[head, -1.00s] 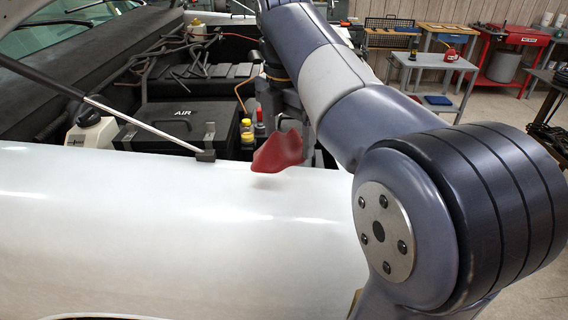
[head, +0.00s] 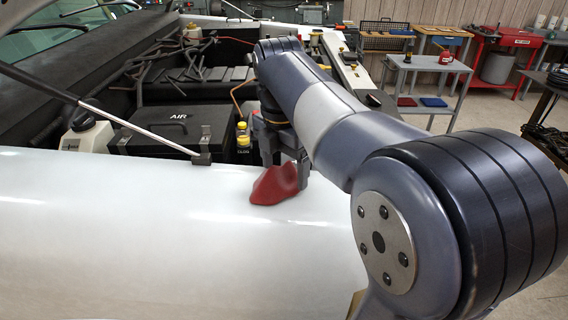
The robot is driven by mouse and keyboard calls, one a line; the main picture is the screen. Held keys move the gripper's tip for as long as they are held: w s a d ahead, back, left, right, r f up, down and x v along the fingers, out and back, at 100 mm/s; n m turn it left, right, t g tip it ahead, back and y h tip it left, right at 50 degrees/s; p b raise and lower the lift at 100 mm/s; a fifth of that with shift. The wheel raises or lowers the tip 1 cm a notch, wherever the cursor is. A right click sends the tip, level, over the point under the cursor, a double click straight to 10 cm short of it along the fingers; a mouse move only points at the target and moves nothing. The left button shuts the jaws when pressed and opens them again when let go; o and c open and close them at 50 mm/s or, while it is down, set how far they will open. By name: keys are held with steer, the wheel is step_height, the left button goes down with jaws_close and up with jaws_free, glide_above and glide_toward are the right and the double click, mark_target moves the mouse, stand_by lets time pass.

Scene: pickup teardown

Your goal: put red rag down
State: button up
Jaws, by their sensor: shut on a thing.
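The red rag (head: 272,186) is a bunched cloth at the top of the white fender (head: 130,215) in the head view. My gripper (head: 287,168) points down over it and is shut on it, with one finger showing at the rag's right side. The rag's lower edge appears to meet the fender surface. Its far side and part of the grip are hidden.
The open engine bay lies behind the fender, with a black AIR box (head: 170,130), a white reservoir (head: 88,133) and a prop rod (head: 140,125). The fender left of the rag is clear. A grey side table (head: 425,66) stands farther back.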

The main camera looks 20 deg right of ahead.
mark_target(282, 163)
steer(key=o, duration=0.9)
steer(key=r, duration=0.8)
steer(key=r+p, duration=0.1)
steer(key=r, duration=0.3)
steer(key=shift+s+a+r, duration=0.1)
steer(key=shift+a+r, duration=0.15)
steer(key=shift+a, duration=0.05)
steer(key=shift+f, duration=0.1)
steer(key=f, duration=0.8)
steer(key=f+b, duration=0.1)
steer(key=f, duration=0.3)
steer(key=shift+d+f, duration=0.25)
steer(key=shift+d, duration=0.05)
steer(key=shift+r, duration=0.35)
steer(key=shift+f, duration=0.1)
